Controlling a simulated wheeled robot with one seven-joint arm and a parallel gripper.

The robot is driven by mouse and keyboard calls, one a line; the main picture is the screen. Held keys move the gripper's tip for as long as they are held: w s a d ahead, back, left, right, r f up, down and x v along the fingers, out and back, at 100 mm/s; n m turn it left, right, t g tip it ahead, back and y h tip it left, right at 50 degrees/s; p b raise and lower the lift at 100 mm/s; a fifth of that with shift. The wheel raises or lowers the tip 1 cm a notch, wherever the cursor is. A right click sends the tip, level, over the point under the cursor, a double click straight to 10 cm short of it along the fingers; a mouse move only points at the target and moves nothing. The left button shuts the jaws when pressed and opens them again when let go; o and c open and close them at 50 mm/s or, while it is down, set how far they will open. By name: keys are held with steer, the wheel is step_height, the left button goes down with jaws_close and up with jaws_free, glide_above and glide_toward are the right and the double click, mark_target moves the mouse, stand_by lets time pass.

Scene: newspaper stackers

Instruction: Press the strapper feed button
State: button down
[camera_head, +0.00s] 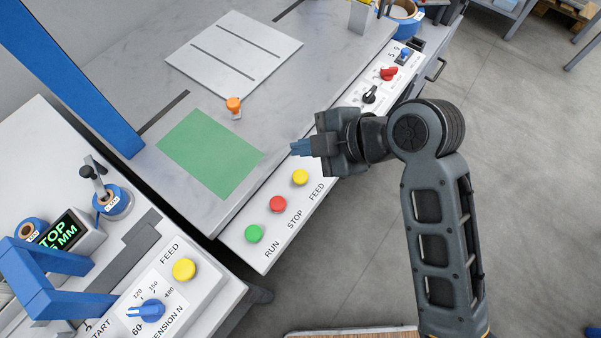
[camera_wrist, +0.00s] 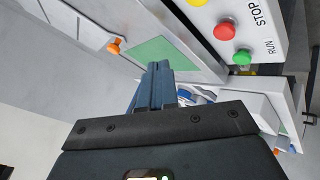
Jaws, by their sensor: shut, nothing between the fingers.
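Two yellow buttons marked FEED show in the head view. One yellow button (camera_head: 184,270) is on the lower-left machine's panel, above a blue knob (camera_head: 147,310) on a tension scale. The other yellow button (camera_head: 300,177) is on the table-edge panel, in a row with a red STOP button (camera_head: 278,204) and a green RUN button (camera_head: 254,233). My gripper (camera_head: 300,147) is shut and empty, above the table near that row, well away from the lower-left button. In the wrist view its blue fingers (camera_wrist: 158,68) are together.
A green mat (camera_head: 208,152), an orange-topped piece (camera_head: 234,106) and a white board (camera_head: 233,55) lie on the table. A blue frame (camera_head: 50,270) and a display (camera_head: 60,236) stand on the lower-left machine. A red knob (camera_head: 388,73) and a black knob (camera_head: 370,94) sit farther along the panel.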

mark_target(304, 178)
steer(key=shift+f+b, duration=2.8)
steer(key=shift+f, duration=1.1)
steer(key=shift+f, duration=0.1)
steer(key=shift+f, duration=0.3)
steer(key=shift+f+b, duration=0.5)
steer(key=shift+b, duration=0.1)
steer(key=shift+r, duration=0.1)
steer(key=shift+r+p, duration=0.75)
steer(key=shift+r, duration=0.1)
step_height(304, 178, up, 5)
steer(key=p, duration=0.4)
